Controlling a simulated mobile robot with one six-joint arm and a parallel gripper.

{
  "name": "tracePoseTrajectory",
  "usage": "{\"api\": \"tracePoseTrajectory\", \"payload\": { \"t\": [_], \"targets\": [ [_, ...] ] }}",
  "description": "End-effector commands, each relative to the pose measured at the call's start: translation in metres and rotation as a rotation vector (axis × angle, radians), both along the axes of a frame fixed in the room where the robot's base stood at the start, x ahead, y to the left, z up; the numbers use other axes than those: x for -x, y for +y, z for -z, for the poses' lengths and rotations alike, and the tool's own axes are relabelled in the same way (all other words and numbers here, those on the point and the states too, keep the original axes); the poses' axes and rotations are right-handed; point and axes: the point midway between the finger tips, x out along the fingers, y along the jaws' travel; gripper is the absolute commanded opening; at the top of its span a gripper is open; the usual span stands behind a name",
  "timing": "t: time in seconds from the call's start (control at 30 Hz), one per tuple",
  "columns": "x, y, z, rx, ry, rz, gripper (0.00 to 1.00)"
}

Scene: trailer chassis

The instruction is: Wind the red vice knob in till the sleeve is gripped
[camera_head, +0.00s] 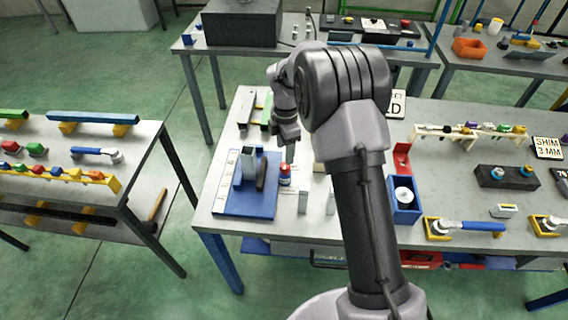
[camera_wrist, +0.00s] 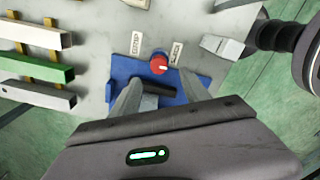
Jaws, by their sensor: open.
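The red vice knob (camera_head: 285,170) stands at the right edge of the blue vice plate (camera_head: 240,205) on the grey bench. In the wrist view the knob (camera_wrist: 159,64) shows a pale mark on top and lies just beyond the fingertips. My gripper (camera_head: 288,152) points down above the knob; in the wrist view its two fingers (camera_wrist: 159,80) are apart with nothing held between them. A grey upright piece (camera_head: 249,160), probably the sleeve, stands in the vice left of the knob, beside a dark bar (camera_head: 261,172). I cannot tell whether it is gripped.
Two small labels flank the knob, one of them (camera_wrist: 136,42) on its left. A grey block (camera_head: 303,201) stands close right of the plate, and a blue-and-red box (camera_head: 404,207) farther right. Bars (camera_wrist: 36,67) on yellow supports lie behind the vice.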

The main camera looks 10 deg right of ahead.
Motion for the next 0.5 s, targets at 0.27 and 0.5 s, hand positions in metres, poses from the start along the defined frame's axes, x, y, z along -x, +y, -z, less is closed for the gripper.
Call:
{"api": "tracePoseTrajectory", "payload": {
  "t": [0.27, 0.5],
  "targets": [
    [-0.001, 0.0, 0.067, -0.001, 0.002, 0.002, 0.54],
    [-0.002, 0.001, 0.079, -0.001, -0.001, 0.003, 0.54]
  ]
}}
